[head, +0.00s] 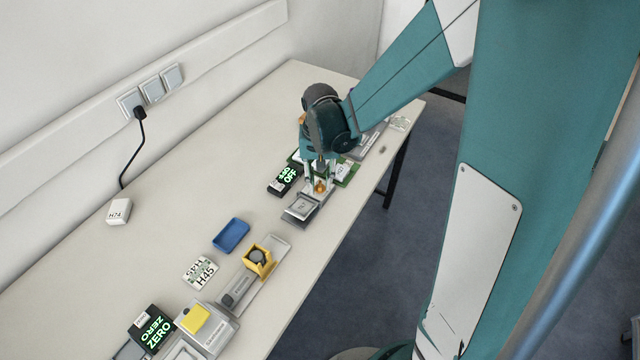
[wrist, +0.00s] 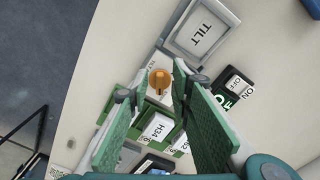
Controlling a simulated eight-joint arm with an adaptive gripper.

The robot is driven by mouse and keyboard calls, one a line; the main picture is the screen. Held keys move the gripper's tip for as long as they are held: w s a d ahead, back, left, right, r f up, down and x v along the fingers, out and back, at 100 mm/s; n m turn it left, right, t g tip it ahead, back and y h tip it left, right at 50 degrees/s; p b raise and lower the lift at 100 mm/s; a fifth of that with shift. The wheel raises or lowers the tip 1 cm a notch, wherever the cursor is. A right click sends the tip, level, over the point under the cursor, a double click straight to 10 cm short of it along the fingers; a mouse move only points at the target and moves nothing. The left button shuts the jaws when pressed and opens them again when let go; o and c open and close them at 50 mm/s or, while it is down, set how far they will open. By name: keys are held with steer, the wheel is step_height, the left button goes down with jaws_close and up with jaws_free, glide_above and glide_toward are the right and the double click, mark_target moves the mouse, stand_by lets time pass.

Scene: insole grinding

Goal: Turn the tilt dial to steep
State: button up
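The tilt dial is a small orange knob (wrist: 160,82) with a pointer ridge, on a pale base beside a grey-framed plate marked TILT (wrist: 204,32). In the head view the knob (head: 320,187) shows under my gripper (head: 320,181), with the TILT plate (head: 300,208) just in front of it. My gripper points down and is open. In the wrist view its two green-padded fingers (wrist: 152,88) stand on either side of the knob, the right one closer to it. A gap shows at the left finger. The scale marks around the dial are too small to read.
A black ON/OFF display (head: 285,179) stands close left of my gripper. A green fixture with an H34 label (wrist: 157,128) lies beside the dial. A blue tray (head: 231,235), a yellow holder (head: 258,262) and a ZERO display (head: 152,330) are nearer. The table's right edge is close.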

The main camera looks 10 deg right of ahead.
mark_target(320, 187)
step_height(320, 187, up, 11)
steer(key=shift+f, duration=0.2)
stand_by(0.5)
steer(key=shift+r, duration=0.1)
stand_by(0.5)
steer(key=s+d+r+n+t, duration=0.1)
steer(key=s+d+r+t, duration=0.1)
steer(key=s, duration=0.4)
steer(key=s+d+r+n+t, duration=0.1)
steer(key=s+d+r+t, duration=0.1)
steer(key=s+r, duration=0.3)
steer(key=s+d+r+t, duration=0.2)
steer(key=s+r+t, duration=0.1)
steer(key=s, duration=0.5)
steer(key=shift+r+n, duration=0.4)
steer(key=shift+r, duration=0.1)
stand_by(3.0)
